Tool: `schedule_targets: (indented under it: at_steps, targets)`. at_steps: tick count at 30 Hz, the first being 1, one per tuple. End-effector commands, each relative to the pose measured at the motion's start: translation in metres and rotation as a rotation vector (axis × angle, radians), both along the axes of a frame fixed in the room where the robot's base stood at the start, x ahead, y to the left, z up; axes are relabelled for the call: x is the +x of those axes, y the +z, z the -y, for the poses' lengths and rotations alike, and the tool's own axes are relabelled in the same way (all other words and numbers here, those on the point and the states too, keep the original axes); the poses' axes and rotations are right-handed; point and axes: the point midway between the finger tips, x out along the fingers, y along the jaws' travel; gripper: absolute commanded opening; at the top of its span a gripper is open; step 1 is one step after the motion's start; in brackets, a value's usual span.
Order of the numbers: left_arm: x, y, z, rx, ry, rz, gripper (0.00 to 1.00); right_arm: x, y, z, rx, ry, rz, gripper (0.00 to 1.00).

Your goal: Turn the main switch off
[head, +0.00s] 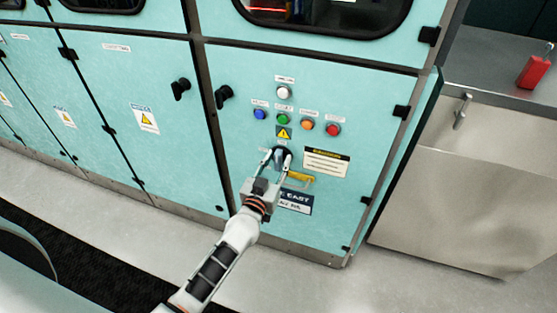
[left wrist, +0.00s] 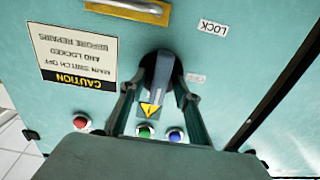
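The main switch (left wrist: 163,75) is a dark round knob with a grey-blue handle on the teal cabinet front. In the head view it is below the row of coloured buttons, partly hidden by my gripper. My left gripper (head: 276,160) is at the switch, with one finger on each side of its handle. It also shows in the left wrist view (left wrist: 158,98), where the fingers are spread and a gap shows beside the handle. Whether either finger touches the handle is unclear. My right gripper is not in view.
Blue (head: 260,114), green (head: 283,119), orange (head: 307,125) and red (head: 333,130) buttons sit above the switch, with a white one (head: 284,93) higher. A yellow handle (head: 299,177) and caution label (head: 326,163) are close by. Black door latches (head: 223,96) are to the left.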

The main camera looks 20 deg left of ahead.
Motion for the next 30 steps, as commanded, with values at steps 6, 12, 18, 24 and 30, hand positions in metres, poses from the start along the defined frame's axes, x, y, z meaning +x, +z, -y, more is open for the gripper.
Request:
schedule_targets:
  at_steps: [6, 12, 18, 24, 30]
  targets:
    - [0.0063, -0.0001, 0.0004, -0.001, 0.000, -0.001, 0.32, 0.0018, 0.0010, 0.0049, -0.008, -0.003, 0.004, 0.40]
    - [0.0061, 0.0003, 0.0004, -0.001, 0.000, 0.000, 0.22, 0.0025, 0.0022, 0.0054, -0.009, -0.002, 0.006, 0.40]
    - [0.0060, 0.0003, 0.0003, -0.001, 0.000, 0.000, 0.00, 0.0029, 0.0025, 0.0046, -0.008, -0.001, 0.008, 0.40]
    - [0.0061, 0.0008, -0.0001, -0.013, 0.000, 0.000, 0.00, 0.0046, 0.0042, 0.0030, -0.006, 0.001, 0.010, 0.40]
    - [0.0063, 0.0023, -0.0007, -0.083, 0.000, -0.001, 0.00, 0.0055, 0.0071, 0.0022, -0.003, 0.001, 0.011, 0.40]
